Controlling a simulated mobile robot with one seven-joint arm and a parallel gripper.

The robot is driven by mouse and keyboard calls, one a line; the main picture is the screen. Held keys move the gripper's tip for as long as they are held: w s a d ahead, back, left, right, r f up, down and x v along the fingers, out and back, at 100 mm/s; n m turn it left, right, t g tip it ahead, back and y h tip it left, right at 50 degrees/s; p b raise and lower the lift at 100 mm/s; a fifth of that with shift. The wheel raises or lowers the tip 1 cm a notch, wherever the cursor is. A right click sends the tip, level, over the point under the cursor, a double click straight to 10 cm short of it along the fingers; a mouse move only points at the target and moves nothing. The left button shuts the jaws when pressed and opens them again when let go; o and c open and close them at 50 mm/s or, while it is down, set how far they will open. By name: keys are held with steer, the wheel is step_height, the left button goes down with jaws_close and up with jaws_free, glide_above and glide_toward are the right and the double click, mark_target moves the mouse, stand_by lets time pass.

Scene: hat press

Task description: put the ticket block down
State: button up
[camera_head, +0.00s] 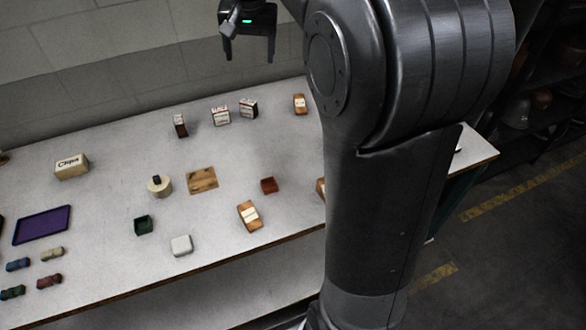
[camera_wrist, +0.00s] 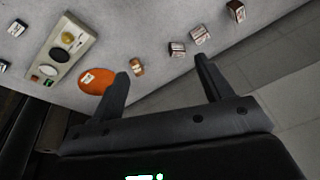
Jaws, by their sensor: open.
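My gripper (camera_head: 249,52) is raised above the back of the table in the head view, with its jaws apart and nothing between them. In the wrist view my gripper (camera_wrist: 162,68) is also open and empty, with the table below. I cannot tell for certain which thing is the ticket block. A brown block with a pale label (camera_head: 249,215) lies near the front edge. A similar labelled block (camera_head: 300,104) stands at the back right, apart from my gripper. Another brown block (camera_head: 320,188) is partly hidden by my arm.
The table (camera_head: 100,180) holds several small boxes (camera_head: 220,115), a flat wooden plate (camera_head: 202,180), a round pale stand (camera_head: 160,187), a green box (camera_head: 144,225), a white block (camera_head: 181,245) and a purple tray (camera_head: 42,225). The wrist view shows an orange oval (camera_wrist: 97,80).

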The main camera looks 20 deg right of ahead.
steer(key=s+f+n+t, duration=0.1)
steer(key=s+f, duration=0.1)
steer(key=s, duration=0.7)
steer(key=s+a+f+n+t, duration=0.1)
steer(key=s+f+n, duration=0.1)
steer(key=s, duration=0.8)
steer(key=s+f+n, duration=0.1)
steer(key=s+f, duration=0.3)
steer(key=s, duration=0.5)
steer(key=shift+s+a+f+t, duration=0.25)
steer(key=shift+s+a+t, duration=0.05)
steer(key=shift+s+t, duration=0.1)
